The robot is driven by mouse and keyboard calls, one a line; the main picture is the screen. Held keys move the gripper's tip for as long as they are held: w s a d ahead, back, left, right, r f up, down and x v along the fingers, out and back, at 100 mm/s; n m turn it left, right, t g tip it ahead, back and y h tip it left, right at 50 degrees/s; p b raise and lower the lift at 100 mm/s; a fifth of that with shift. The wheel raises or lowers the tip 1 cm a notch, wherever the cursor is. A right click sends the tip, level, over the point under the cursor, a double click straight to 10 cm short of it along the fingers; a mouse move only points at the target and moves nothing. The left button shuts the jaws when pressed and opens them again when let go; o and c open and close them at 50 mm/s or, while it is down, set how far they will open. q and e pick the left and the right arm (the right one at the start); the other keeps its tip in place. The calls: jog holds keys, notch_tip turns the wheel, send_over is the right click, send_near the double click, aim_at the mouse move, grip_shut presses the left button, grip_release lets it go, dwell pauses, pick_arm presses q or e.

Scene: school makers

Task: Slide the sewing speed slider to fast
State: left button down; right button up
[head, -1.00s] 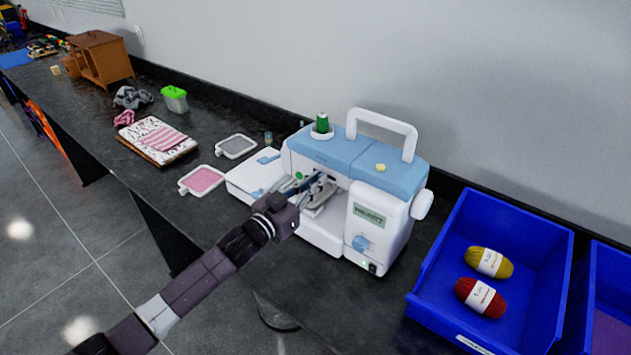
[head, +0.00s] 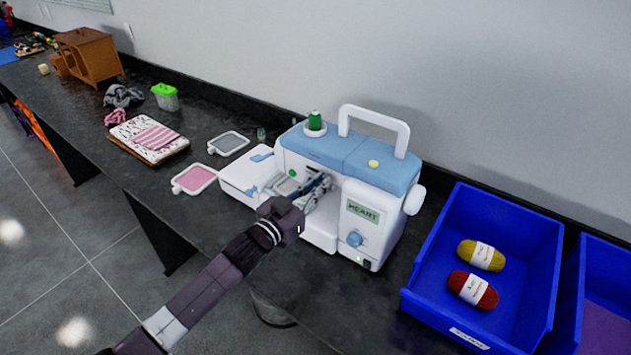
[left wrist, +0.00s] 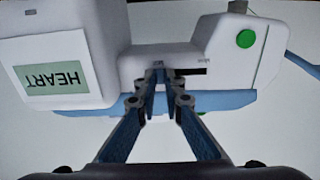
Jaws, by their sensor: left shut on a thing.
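The white and blue sewing machine (head: 345,160) stands on the dark counter, its display (head: 363,210) reading HEART. My left gripper (head: 322,185) reaches its front below the blue top. In the left wrist view, which shows the machine upside down, the fingertips (left wrist: 158,76) are closed together at the dark slider slot (left wrist: 192,71). The slider knob is hidden between the fingertips, which are shut on it. More of the open slot shows to the right of the fingertips in that view. The small labels at the slot are too blurred to read. My right gripper is not in view.
A green button (left wrist: 245,38) sits near the slot. A blue bin (head: 425,290) with two yarn balls stands right of the machine. Embroidery frames (head: 195,179) and folded cloth (head: 150,137) lie on the left. The wall is close behind.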

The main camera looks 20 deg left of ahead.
pick_arm(q)
jog(key=c, duration=2)
grip_release()
jog(key=shift+s+d, duration=0.15)
jog(key=shift+d, duration=0.15)
jog(key=shift+c, duration=0.2)
jog(key=v, duration=1.2)
